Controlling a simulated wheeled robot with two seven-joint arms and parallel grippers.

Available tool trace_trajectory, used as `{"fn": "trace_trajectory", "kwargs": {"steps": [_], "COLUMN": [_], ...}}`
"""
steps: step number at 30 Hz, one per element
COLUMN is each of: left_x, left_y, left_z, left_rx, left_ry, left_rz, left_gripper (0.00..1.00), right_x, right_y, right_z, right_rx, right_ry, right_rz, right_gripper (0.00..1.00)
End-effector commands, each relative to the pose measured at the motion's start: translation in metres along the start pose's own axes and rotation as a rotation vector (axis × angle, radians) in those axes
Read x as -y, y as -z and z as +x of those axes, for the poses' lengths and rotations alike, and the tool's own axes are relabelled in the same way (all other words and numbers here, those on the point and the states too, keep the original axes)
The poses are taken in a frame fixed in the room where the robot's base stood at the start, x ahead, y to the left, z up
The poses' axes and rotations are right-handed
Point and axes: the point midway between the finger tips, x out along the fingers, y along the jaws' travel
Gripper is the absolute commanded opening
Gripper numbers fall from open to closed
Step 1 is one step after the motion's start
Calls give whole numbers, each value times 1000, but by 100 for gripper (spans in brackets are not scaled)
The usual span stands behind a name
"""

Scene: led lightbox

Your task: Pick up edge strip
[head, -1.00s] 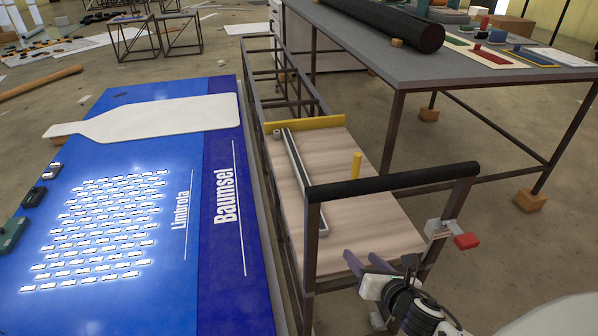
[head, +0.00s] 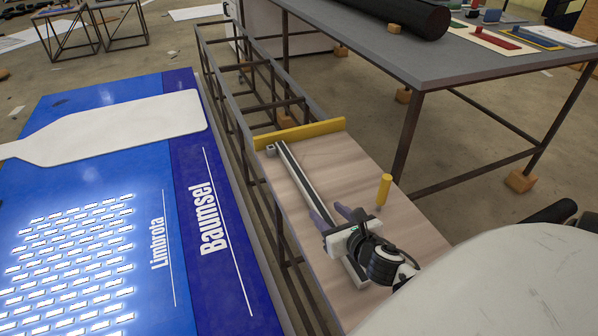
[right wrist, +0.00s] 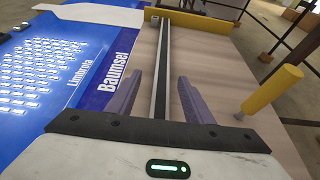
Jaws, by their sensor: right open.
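The edge strip (head: 293,170) is a long, narrow light-grey and dark bar lying on the wooden board of a low cart. In the right wrist view the edge strip (right wrist: 161,75) runs lengthwise between the two purple fingers. My right gripper (head: 332,214) is open above the strip, its fingers on either side and apart from it. In the right wrist view the gripper (right wrist: 157,82) shows a gap on both sides of the strip. The strip's near part is partly hidden by the gripper and wrist. My left gripper is not in view.
A yellow peg (head: 384,189) stands on the board right of the gripper. A yellow rail (head: 300,134) crosses the board's far end. A lit blue lightbox panel (head: 130,215) lies at left. A grey table (head: 400,65) stands at far right.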

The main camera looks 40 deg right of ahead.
Motion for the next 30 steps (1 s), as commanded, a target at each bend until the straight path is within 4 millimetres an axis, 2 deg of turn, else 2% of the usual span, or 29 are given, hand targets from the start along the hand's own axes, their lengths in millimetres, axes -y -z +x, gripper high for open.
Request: {"fn": "trace_trajectory", "kwargs": {"steps": [3, 7, 13, 21, 30], "left_x": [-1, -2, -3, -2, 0], "left_y": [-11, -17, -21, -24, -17], "left_z": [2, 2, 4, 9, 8], "left_rx": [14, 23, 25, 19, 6], "left_ry": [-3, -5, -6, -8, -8], "left_rz": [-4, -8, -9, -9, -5], "left_gripper": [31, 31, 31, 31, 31], "right_x": [0, 0, 2, 5, 5], "right_y": [0, 0, 2, 3, 2], "right_z": [21, 37, 52, 90, 95], "right_rx": [3, 2, 0, 1, -1], "right_ry": [1, 0, 1, 0, -1], "right_rz": [0, 0, 1, 1, 1], "right_gripper": [47, 47, 47, 47, 47]}}
